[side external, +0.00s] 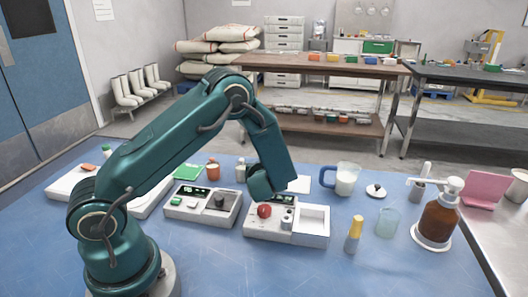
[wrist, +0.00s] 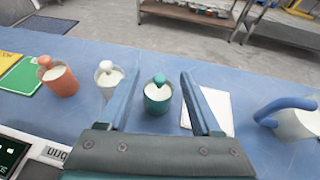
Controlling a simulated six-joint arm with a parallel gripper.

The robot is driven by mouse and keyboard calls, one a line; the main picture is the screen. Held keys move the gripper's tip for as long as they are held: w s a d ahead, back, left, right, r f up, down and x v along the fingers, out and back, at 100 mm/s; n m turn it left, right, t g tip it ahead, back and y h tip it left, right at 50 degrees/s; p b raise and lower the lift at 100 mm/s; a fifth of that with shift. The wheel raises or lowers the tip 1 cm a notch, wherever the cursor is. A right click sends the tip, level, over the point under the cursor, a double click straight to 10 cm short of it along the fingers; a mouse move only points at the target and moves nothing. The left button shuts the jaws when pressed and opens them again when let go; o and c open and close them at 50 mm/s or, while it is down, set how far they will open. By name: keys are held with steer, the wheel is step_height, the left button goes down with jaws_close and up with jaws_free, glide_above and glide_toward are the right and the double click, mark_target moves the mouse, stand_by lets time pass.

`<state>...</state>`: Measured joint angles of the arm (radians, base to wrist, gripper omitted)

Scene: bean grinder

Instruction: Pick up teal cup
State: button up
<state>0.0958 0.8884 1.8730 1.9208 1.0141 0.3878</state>
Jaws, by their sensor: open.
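The teal cup (wrist: 157,98), with pale contents and a teal knob-like part at its far rim, stands upright on the blue table in the wrist view. My gripper (wrist: 158,76) is open, with its two blue fingers on the left and right sides of the cup in the picture. I see a gap on each side, and whether the cup is at finger depth is unclear. In the side view my gripper (side external: 265,182) hangs over the table behind the white-and-grey device, and I cannot make out the teal cup there.
A white cup (wrist: 108,80) stands close to the left finger, with an orange cup (wrist: 60,78) further left. A white sheet (wrist: 210,110) lies by the right finger. A blue-handled jug (side external: 346,179) stands to the right. A device with a red knob (side external: 288,225) is in front.

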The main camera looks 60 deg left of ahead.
steer(key=shift+w+a+f, duration=0.2)
steer(key=shift+w+a, duration=0.05)
steer(key=shift+a, duration=0.15)
jaws_close()
steer(key=shift+s+f, duration=0.1)
